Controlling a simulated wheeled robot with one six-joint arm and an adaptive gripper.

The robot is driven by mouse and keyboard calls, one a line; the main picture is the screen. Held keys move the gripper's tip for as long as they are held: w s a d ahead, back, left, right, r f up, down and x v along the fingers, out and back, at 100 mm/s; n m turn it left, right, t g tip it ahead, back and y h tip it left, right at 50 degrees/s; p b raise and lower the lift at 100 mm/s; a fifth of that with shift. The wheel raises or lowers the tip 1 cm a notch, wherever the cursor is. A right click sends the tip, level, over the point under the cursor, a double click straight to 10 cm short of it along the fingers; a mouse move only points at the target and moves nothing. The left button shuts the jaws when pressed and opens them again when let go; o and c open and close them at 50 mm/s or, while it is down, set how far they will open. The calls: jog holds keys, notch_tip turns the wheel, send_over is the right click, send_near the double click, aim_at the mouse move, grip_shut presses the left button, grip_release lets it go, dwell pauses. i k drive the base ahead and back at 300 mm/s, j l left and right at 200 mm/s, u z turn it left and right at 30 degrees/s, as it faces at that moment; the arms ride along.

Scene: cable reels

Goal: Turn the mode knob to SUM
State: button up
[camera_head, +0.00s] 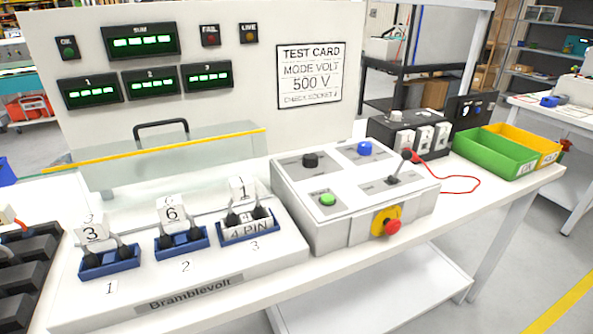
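A white control box (340,233) stands on the bench at the centre. On its sloped top are a black knob (311,160), a blue knob or button (364,148), a green button (327,200) and a black-tipped lever (399,168). Their small labels are too small to read, so I cannot tell for sure which is the mode knob; the black one looks most like a rotary knob. Its pointing direction is not clear. A SUM display (141,41) glows green on the panel behind. My gripper is not in view.
A red stop button (392,228) sticks out at the box's front. Left are blue sockets (110,262) with numbered plugs and a clear guard (170,155) with a yellow edge. Right are a dark instrument (440,153), a red cable (462,190) and green (495,153) and yellow bins.

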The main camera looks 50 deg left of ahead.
aim_at(309, 159)
jog(key=u, duration=1.6)
